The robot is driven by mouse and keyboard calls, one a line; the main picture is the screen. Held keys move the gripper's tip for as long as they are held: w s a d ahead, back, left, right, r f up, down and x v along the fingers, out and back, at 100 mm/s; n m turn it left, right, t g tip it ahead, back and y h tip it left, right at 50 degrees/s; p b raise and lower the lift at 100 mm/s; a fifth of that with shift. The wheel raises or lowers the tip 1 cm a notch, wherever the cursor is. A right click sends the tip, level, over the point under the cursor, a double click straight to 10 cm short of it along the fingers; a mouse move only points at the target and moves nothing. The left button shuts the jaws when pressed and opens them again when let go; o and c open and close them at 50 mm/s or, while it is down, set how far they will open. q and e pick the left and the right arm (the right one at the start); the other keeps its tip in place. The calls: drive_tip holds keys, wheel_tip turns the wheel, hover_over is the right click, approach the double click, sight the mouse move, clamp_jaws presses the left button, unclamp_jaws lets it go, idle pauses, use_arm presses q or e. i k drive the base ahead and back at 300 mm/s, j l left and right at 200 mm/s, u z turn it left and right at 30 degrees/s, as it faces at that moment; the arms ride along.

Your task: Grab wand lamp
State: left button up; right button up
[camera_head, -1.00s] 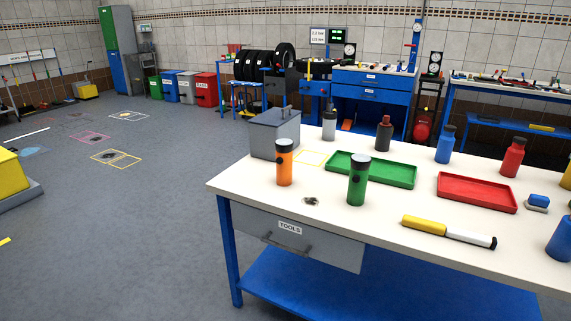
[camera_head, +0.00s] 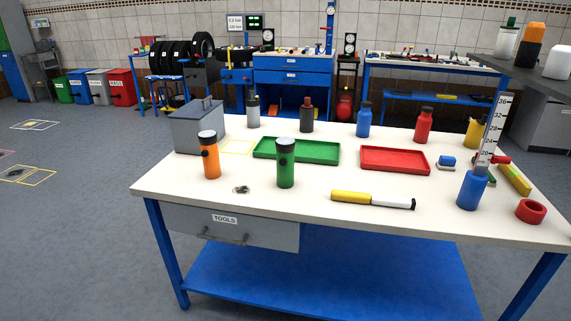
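The wand lamp (camera_head: 372,201), a stick with a yellow half and a white half with a black tip, lies on the white workbench top (camera_head: 305,211) near its front edge. Its yellow end points left and its black tip right. It lies in front of the red tray and nothing covers it. Neither of my grippers shows in the head view.

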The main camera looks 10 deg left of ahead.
sight(355, 197)
drive_tip(key=i+l, duration=0.7)
drive_tip(key=i+l+u, duration=0.4)
drive_tip(key=l+u, duration=0.15)
drive_tip(key=l, duration=0.2)
